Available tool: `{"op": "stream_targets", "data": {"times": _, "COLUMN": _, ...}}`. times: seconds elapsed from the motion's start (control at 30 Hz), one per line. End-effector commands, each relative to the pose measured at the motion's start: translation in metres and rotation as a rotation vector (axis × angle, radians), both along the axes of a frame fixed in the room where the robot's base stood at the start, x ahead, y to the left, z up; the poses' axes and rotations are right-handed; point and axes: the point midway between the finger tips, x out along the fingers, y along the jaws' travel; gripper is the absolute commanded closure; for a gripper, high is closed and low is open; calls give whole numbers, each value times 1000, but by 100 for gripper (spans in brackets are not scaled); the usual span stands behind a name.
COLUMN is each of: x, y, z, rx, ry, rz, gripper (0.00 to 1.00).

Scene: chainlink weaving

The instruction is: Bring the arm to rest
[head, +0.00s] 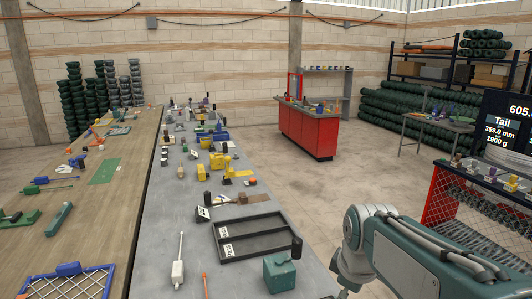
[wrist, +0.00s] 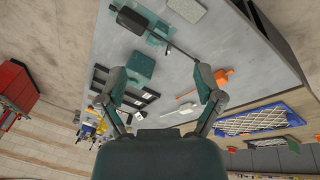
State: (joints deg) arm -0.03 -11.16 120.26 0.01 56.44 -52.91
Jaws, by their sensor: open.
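My gripper (wrist: 160,82) is open in the wrist view, its two fingers spread wide with nothing between the tips. It hangs over the grey bench (wrist: 225,35), apart from the things on it. In the head view my teal and grey arm fills the lower right corner, beside the bench's right edge. The gripper itself cannot be made out there.
On the grey bench (head: 188,235) stand a teal box (head: 280,272), a black tray (head: 252,238) and several small tools. A red cabinet (head: 305,132) stands on the floor behind. A red-framed mesh rack (head: 432,203) stands to the right. Open floor (head: 350,178) lies between.

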Motion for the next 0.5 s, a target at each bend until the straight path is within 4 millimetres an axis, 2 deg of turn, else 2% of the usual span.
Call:
{"op": "stream_targets", "data": {"times": 0.03, "x": -16, "y": 0, "z": 5, "rx": 21, "ry": -27, "rz": -77, "gripper": 15}}
{"op": "stream_targets", "data": {"times": 0.3, "x": -86, "y": 0, "z": 12, "rx": 172, "ry": -144, "rz": -509, "gripper": 15}}
{"op": "stream_targets", "data": {"times": 0.5, "x": -124, "y": 0, "z": 4, "rx": 291, "ry": -207, "rz": -771, "gripper": 15}}
